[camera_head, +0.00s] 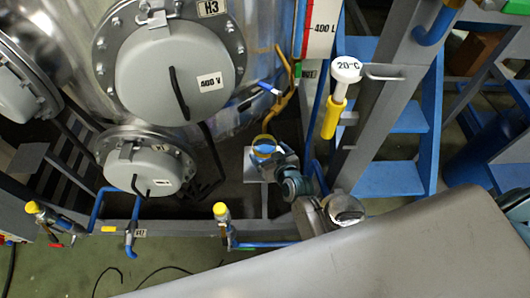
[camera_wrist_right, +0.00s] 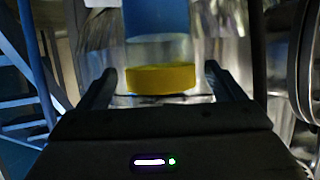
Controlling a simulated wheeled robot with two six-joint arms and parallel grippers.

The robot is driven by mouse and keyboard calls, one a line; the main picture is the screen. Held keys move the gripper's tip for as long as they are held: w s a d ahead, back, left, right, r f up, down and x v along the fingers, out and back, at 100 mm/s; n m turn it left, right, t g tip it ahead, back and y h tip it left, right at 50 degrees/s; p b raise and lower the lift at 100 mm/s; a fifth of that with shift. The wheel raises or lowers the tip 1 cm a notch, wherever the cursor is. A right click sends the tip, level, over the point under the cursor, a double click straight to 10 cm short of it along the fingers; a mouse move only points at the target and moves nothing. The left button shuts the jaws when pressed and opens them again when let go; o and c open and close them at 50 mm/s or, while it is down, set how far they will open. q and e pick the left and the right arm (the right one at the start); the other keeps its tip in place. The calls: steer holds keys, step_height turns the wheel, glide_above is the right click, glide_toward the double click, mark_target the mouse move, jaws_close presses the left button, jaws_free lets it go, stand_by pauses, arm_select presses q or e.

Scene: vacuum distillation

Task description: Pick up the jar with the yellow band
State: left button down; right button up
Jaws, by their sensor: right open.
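The jar with the yellow band (camera_head: 264,148) stands below the large vessel, on or over a small light grey stand (camera_head: 254,174). In the right wrist view, the clear jar's yellow band (camera_wrist_right: 160,79) shows between the two dark fingers of my right gripper (camera_wrist_right: 160,72). The fingers are apart, with a visible gap on each side of the band. In the head view my right gripper (camera_head: 277,158) is close against the jar and hides part of it. My left gripper is in neither view.
The steel vessel (camera_head: 262,40) with bolted grey covers (camera_head: 160,70) is behind and left. A yellow pipe (camera_head: 285,90) comes down above the jar. Blue steps (camera_head: 390,178) and a grey frame stand to the right. Valves with yellow handles (camera_head: 221,211) line the front rail.

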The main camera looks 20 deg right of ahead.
mark_target(260, 142)
steer(key=x, duration=0.3)
steer(key=shift+w+f+p, duration=0.1)
steer(key=shift+w+p, duration=0.2)
steer(key=shift+w, duration=0.1)
steer(key=shift+c, duration=0.6)
steer(key=c, duration=1.1)
steer(key=shift+c, duration=0.4)
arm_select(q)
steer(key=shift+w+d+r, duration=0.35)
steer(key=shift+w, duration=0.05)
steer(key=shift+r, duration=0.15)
